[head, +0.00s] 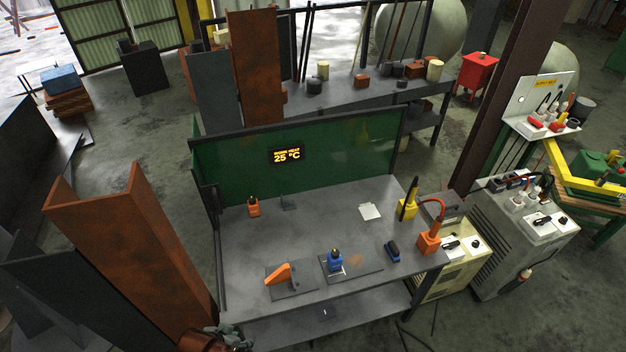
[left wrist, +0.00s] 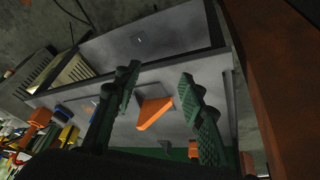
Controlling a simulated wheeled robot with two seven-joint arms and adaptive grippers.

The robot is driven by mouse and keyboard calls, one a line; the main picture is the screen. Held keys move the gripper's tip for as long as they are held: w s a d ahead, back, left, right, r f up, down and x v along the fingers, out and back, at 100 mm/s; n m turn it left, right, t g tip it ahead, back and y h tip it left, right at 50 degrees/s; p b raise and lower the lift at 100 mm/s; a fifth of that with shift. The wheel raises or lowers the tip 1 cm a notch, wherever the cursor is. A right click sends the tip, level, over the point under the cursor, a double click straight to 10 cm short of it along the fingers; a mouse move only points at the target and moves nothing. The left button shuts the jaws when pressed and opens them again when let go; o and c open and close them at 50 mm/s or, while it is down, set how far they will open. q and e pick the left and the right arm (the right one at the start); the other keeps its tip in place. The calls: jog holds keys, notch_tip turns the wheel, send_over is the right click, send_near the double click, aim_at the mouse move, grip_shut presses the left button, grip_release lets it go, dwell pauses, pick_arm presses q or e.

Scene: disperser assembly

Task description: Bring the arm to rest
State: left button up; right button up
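My left gripper (head: 222,338) shows at the bottom edge of the head view, near the front left corner of the workbench. In the left wrist view my left gripper (left wrist: 158,84) has its two green-grey fingers wide apart with nothing between them. The orange wedge-shaped part (head: 280,275) sits on a dark plate on the bench. The wedge (left wrist: 154,112) appears beyond the gap between the fingers, apart from them. My right gripper is in neither view.
The workbench (head: 240,240) carries a blue part (head: 335,260) on a plate, a dark blue piece (head: 392,251), an orange item (head: 253,207) and yellow (head: 407,209) and orange (head: 428,243) holders. A rusty beam (head: 130,250) stands left of it. A green panel (head: 340,150) closes its back.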

pick_arm(q)
jog(key=s+a+r+n+y, duration=0.2)
jog(key=s+a+n+y, duration=0.15)
jog(key=s+a, duration=0.8)
notch_tip(320, 180, down, 38)
jog(key=r+g+b, duration=0.1)
jog(key=g+b, duration=0.1)
jog(key=b, duration=0.7)
jog(key=s+f+b, duration=0.4)
jog(key=s+f, duration=0.6)
jog(key=f, duration=0.4)
jog(key=s+f+g+h+b, duration=0.1)
jog(key=s+f+b, duration=0.3)
jog(key=s+f, duration=0.5)
notch_tip(320, 180, down, 5)
jog(key=shift+s+m, duration=0.35)
